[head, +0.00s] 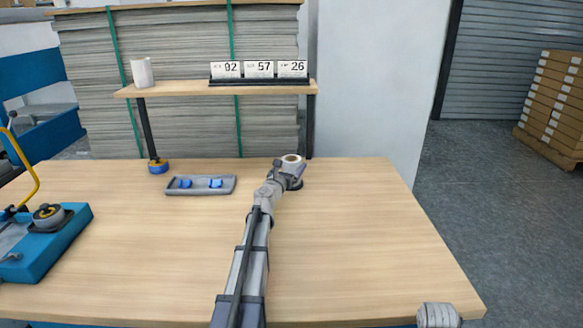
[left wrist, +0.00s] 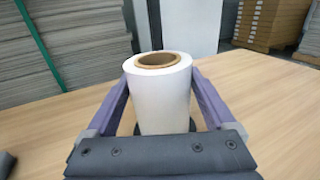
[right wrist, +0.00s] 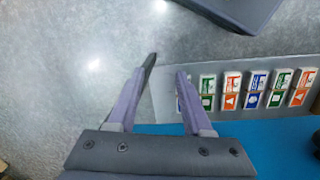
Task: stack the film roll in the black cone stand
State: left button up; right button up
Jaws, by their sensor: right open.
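The white film roll (left wrist: 162,102) with a brown core stands upright between the fingers of my left gripper (left wrist: 160,68), which is shut on it. In the head view the roll (head: 291,160) is at the back of the table, at the tip of my left arm. A black round base, seemingly the black cone stand (head: 296,185), shows just below the roll. The gripper and roll hide most of it. I cannot tell whether the roll rests on it. My right gripper (right wrist: 165,68) is open and empty, away from the roll.
A grey tray (head: 200,191) with blue pieces lies left of the roll. A blue device (head: 45,245) is at the far left. A shelf (head: 175,90) stands behind. The table's right side is clear. Several small boxes (right wrist: 255,88) show below my right gripper.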

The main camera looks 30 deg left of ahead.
pick_arm(q)
jog(key=shift+o, duration=0.6)
jog(key=shift+r, duration=0.15)
jog(key=shift+r+p, duration=0.2)
jog(key=shift+p, duration=0.1)
jog(key=shift+s+r, duration=0.1)
jog(key=shift+s, duration=0.1)
jog(key=s, duration=0.3)
jog(key=s+d, duration=0.1)
jog(key=s, duration=0.3)
jog(key=s+d, duration=0.1)
jog(key=s, duration=0.3)
jog(key=shift+s, duration=0.25)
